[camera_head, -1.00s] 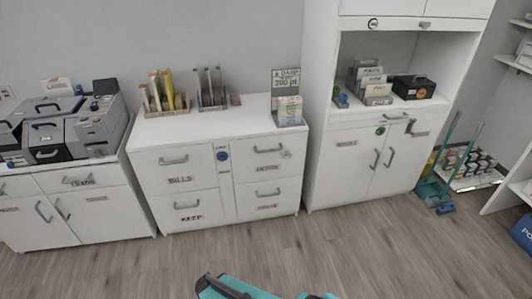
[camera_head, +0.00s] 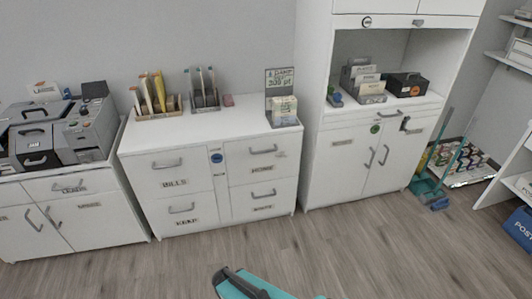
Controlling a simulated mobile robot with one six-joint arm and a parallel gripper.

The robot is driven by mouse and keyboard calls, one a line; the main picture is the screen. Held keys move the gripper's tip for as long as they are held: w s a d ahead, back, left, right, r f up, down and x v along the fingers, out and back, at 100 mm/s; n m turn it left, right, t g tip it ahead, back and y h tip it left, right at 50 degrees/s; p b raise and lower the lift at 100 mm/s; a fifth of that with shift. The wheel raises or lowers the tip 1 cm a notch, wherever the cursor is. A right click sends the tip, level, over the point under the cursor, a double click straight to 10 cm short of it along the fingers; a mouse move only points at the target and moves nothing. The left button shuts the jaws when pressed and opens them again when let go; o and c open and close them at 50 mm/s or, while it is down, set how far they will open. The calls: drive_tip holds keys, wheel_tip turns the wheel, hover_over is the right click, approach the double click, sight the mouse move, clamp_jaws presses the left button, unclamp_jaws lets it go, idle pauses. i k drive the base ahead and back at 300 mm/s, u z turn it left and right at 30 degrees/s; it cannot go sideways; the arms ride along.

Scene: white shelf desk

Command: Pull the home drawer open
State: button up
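The white drawer unit (camera_head: 221,205) stands against the back wall with two columns of drawers, all shut. The upper right drawer (camera_head: 245,176) has a grey bar handle (camera_head: 263,151) and a small label that seems to read HOME, though it is blurred. The lower right drawer (camera_head: 240,205) has its own handle and an unreadable label. The left drawers read BILLS (camera_head: 175,183) and KEEP (camera_head: 187,222). Part of my teal and dark arm shows at the bottom edge, well short of the unit. My gripper's fingers are not visible.
Files and a sign (camera_head: 280,85) stand on the drawer unit. A cabinet with printers (camera_head: 60,130) is at left, a tall cabinet (camera_head: 350,165) at right. A broom and dustpan (camera_head: 425,185) stand farther right. The wooden floor (camera_head: 360,250) in front is clear.

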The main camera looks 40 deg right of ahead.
sight(248, 161)
drive_tip(key=z, duration=0.1)
drive_tip(key=i, duration=1)
drive_tip(key=u, duration=0.05)
